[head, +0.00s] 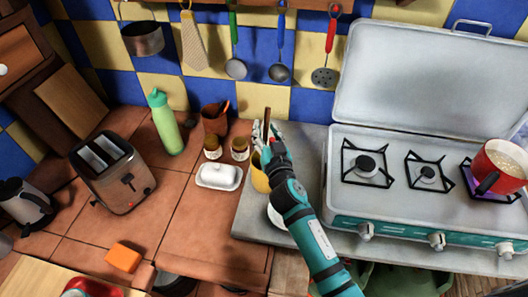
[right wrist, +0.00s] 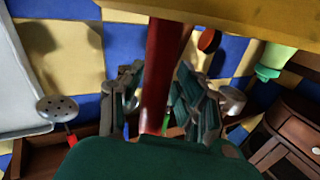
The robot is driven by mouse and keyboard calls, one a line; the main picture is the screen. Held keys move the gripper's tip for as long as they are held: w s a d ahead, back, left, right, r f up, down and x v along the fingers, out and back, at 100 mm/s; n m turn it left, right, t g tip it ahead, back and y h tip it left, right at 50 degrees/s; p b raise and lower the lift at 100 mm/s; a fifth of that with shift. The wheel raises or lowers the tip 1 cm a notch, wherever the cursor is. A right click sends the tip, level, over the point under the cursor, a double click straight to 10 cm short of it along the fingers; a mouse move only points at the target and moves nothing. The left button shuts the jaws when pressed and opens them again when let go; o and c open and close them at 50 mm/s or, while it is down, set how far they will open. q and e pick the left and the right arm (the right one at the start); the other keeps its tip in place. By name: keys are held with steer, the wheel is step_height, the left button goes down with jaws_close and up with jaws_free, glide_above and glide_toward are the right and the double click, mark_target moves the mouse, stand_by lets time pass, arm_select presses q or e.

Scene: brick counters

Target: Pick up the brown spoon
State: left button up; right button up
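In the head view the brown spoon shows as an upright brown handle (head: 267,119) between the fingertips of my right gripper (head: 266,134). Its lower part is hidden by the gripper. In the right wrist view a long reddish-brown handle (right wrist: 165,70) runs between the two fingers (right wrist: 158,100). Whether both fingers press on it is not clear. A yellow cup (head: 260,178) stands just below the gripper, partly hidden by my right arm; a yellow surface fills the top of the wrist view. My left gripper is not in view.
A brown pot (head: 215,119) with a utensil, two small jars, a white butter dish (head: 219,177) and a green bottle (head: 166,122) stand left of the gripper. A stove (head: 415,185) with a red pot (head: 499,168) is at right. Utensils hang on the wall behind.

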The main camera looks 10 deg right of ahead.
jaws_close()
steer(key=shift+r, duration=0.1)
